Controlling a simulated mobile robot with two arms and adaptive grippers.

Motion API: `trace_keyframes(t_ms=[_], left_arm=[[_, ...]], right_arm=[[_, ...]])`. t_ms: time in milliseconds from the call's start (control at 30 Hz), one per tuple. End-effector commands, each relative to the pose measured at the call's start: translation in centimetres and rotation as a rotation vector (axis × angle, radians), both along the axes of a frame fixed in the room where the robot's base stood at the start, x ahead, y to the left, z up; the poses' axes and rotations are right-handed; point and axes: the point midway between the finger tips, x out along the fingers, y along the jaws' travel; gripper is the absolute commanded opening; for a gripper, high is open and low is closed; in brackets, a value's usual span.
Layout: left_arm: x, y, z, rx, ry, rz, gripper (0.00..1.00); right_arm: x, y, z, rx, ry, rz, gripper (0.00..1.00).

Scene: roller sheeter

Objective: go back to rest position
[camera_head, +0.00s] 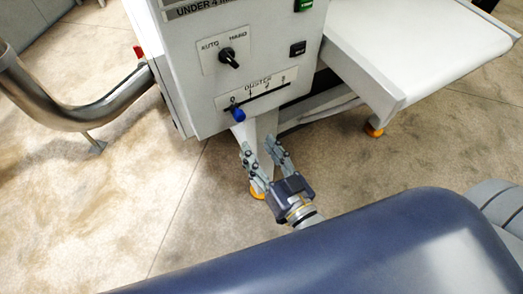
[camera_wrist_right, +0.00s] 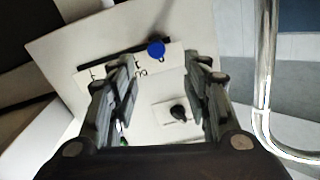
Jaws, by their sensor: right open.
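My right gripper (camera_head: 262,150) is open and empty. In the head view it is just below the duster slider's blue knob (camera_head: 238,114), near the lower edge of the white control box (camera_head: 195,65). The blue knob is near the 0 end of the slot. In the right wrist view my right gripper's fingers (camera_wrist_right: 157,85) are spread wide. The blue knob (camera_wrist_right: 156,48) shows beyond them, apart from both fingers. My left gripper is not in view.
A black AUTO/HAND rotary switch (camera_head: 229,58) sits above the slider. A white sheeter table (camera_head: 425,45) extends at right. A curved metal guard tube (camera_head: 75,112) stands at left. Bare tiled floor (camera_head: 110,210) lies left of the gripper.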

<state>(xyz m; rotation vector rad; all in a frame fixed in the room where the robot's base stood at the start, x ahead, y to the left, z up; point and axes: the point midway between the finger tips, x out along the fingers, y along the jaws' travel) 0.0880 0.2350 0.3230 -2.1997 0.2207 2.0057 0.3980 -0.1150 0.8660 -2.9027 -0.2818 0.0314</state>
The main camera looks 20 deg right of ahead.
Motion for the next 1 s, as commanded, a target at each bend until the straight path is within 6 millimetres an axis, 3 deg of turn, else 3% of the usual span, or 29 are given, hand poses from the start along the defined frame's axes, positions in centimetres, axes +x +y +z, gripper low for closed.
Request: trace_keyframes(t_ms=[567, 667, 767, 867, 1000], left_arm=[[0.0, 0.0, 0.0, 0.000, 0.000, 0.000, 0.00], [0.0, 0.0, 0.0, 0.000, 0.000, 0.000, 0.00], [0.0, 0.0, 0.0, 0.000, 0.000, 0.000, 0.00], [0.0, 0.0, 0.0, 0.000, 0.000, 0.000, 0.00], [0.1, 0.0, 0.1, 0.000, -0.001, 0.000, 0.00]], right_arm=[[-0.2, 0.0, 0.0, 0.000, -0.001, 0.000, 0.44], [-0.1, 0.1, -0.8, -0.006, 0.014, 0.003, 0.44], [-0.1, 0.4, -4.1, -0.028, 0.073, 0.016, 0.44], [-0.5, 0.8, -10.2, -0.070, 0.184, 0.037, 0.44], [-2.3, 0.7, -20.5, -0.145, 0.378, 0.071, 0.44]])
